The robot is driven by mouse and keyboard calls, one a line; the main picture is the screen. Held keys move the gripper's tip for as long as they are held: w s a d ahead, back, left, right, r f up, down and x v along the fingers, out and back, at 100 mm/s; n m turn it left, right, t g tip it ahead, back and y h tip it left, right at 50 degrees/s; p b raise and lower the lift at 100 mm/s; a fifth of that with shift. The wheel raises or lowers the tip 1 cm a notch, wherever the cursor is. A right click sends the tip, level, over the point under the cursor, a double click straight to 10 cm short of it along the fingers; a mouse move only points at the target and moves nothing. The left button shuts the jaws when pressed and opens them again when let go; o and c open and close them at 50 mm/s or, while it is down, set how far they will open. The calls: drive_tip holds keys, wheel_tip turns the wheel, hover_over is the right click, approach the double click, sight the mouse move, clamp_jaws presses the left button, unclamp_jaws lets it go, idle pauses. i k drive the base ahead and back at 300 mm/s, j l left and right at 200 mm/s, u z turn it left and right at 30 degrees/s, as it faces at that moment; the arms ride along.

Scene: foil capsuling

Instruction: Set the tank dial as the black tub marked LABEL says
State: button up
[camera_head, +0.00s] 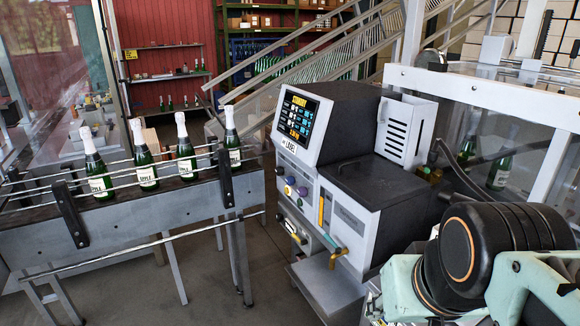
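A white and black machine (345,210) stands at centre, with a lit screen (298,117) showing yellow and white text too small to read fully. A small white tag (288,146) below the screen appears to read LABEL. Several small round knobs, one of them purple (290,180), sit on the panel below the tag. I cannot tell whether one is the tank dial. A dark lidded box (375,182) forms the machine's right front; I cannot tell whether it is the black tub. My arm fills the lower right corner; my gripper is not in view.
A conveyor (150,205) with rails carries several green bottles (186,150) with white foil tops on the left. A clear-walled enclosure with a white frame (490,88) stands at right, behind my arm. Shelves and a metal staircase are at the back. Floor shows between conveyor and machine.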

sight(280, 172)
drive_tip(key=i+j, duration=0.55)
drive_tip(key=j, duration=0.3)
drive_tip(key=i+j+z, duration=0.1)
drive_tip(key=i+j, duration=0.45)
drive_tip(key=j, duration=0.3)
drive_tip(key=i+j, duration=0.3)
drive_tip(key=j, duration=0.15)
drive_tip(key=i+j, duration=0.5)
drive_tip(key=j+z, duration=0.1)
drive_tip(key=k+j, duration=0.05)
drive_tip(key=j, duration=0.05)
